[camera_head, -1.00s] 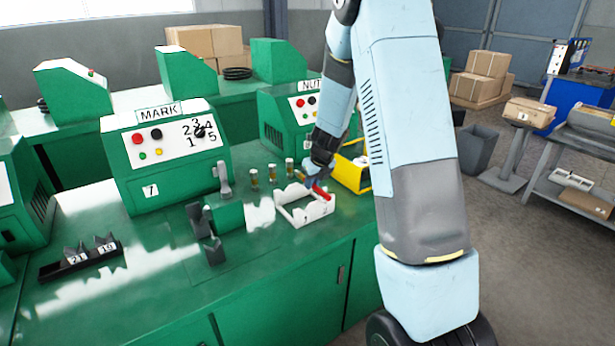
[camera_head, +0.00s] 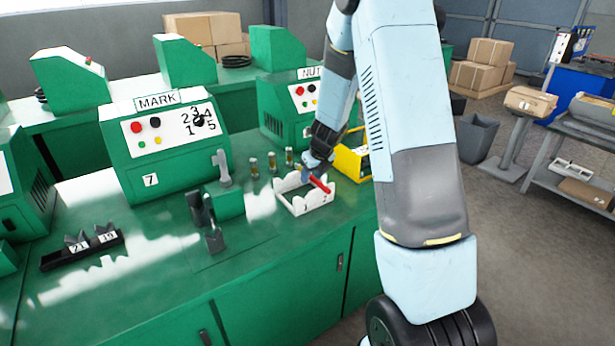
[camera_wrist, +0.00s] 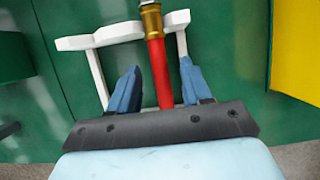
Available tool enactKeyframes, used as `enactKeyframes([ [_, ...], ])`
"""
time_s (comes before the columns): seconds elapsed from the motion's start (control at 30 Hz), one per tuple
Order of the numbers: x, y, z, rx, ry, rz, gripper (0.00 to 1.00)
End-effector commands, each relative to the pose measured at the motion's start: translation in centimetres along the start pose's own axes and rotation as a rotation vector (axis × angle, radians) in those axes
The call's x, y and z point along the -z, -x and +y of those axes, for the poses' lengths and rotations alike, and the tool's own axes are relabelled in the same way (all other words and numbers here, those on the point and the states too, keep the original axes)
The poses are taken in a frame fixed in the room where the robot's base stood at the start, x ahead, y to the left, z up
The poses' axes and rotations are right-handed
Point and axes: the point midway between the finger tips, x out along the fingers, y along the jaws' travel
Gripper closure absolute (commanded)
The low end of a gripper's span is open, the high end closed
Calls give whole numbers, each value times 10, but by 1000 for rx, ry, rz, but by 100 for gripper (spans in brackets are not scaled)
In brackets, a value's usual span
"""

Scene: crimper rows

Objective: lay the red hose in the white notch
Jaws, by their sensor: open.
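The red hose (camera_head: 320,184) lies across the right part of a white notched rack (camera_head: 291,206) on the green bench. In the wrist view the red hose (camera_wrist: 158,75) runs between my fingers, and its brass end (camera_wrist: 152,22) crosses the far rail of the white rack (camera_wrist: 85,42). My gripper (camera_wrist: 162,66) is open, with one blue finger on each side of the hose. In the head view my gripper (camera_head: 314,168) is low over the rack. I cannot tell whether the hose is fully seated in a notch.
A green and grey fixture (camera_head: 225,203) and a black tray (camera_head: 82,249) are further left. The front of the bench is clear.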

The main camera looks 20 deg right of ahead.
Motion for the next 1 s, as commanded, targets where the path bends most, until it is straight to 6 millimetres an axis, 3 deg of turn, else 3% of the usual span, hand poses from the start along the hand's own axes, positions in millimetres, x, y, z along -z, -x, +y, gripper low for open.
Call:
enactKeyframes([
  [0.37,-1,10,0,2,1,-2,52],
  [1.0,2,112,1,0,1,-3,52],
])
